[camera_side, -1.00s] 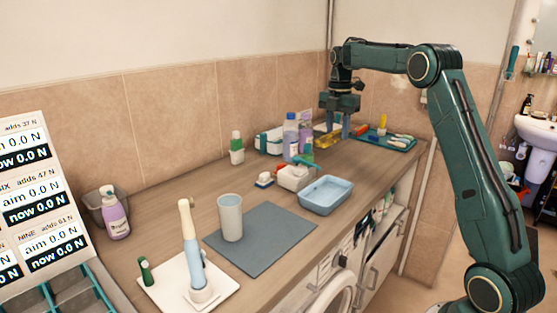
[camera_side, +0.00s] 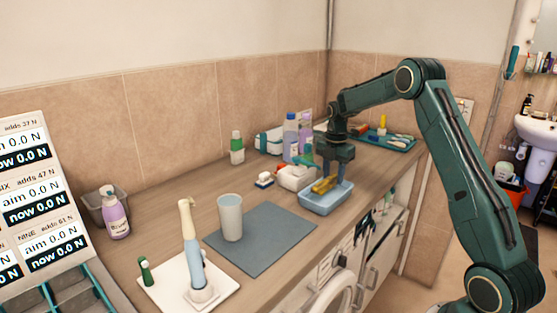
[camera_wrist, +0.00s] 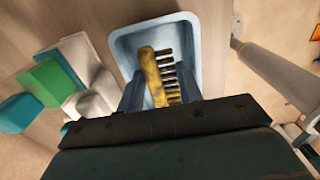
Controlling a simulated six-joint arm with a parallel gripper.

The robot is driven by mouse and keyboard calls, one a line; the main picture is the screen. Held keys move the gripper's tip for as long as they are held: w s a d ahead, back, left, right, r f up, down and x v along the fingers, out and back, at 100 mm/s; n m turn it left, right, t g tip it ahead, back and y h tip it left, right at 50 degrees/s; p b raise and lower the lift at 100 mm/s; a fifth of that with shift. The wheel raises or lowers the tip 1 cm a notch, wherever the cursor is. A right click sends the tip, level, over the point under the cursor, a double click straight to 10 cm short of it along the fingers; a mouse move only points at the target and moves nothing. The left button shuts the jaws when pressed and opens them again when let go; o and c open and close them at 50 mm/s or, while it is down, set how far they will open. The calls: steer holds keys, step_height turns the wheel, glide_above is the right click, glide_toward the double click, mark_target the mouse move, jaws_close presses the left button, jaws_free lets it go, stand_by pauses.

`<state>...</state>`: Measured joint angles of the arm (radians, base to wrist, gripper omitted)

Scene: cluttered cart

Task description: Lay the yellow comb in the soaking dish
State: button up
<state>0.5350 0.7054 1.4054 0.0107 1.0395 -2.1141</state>
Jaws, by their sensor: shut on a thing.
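The yellow comb (camera_side: 324,185) is between the fingers of my gripper (camera_side: 332,180), which is shut on it. The comb is over the light blue soaking dish (camera_side: 325,204), at about rim height in the side view. In the wrist view the comb (camera_wrist: 152,74) lies within the outline of the dish (camera_wrist: 186,32), its teeth pointing right. My gripper (camera_wrist: 158,92) has a finger on each side of the comb, and the dark gripper body hides the near end of the dish. I cannot tell whether the comb touches the dish floor.
A teal tray (camera_side: 398,146) with several items lies at the back right. A grey mat (camera_side: 265,240) with a cup (camera_side: 230,217) is in front.

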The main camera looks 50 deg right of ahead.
mark_target(333, 177)
steer(key=shift+f, duration=0.1)
steer(key=shift+f, duration=2.05)
steer(key=shift+f, duration=0.2)
steer(key=o, duration=1)
steer(key=shift+o, duration=0.2)
steer(key=shift+r, duration=0.15)
step_height(333, 177, up, 12)
steer(key=shift+w+f, duration=0.1)
steer(key=shift+f, duration=0.05)
steer(key=shift+r, duration=0.2)
steer(key=shift+a+r, duration=0.1)
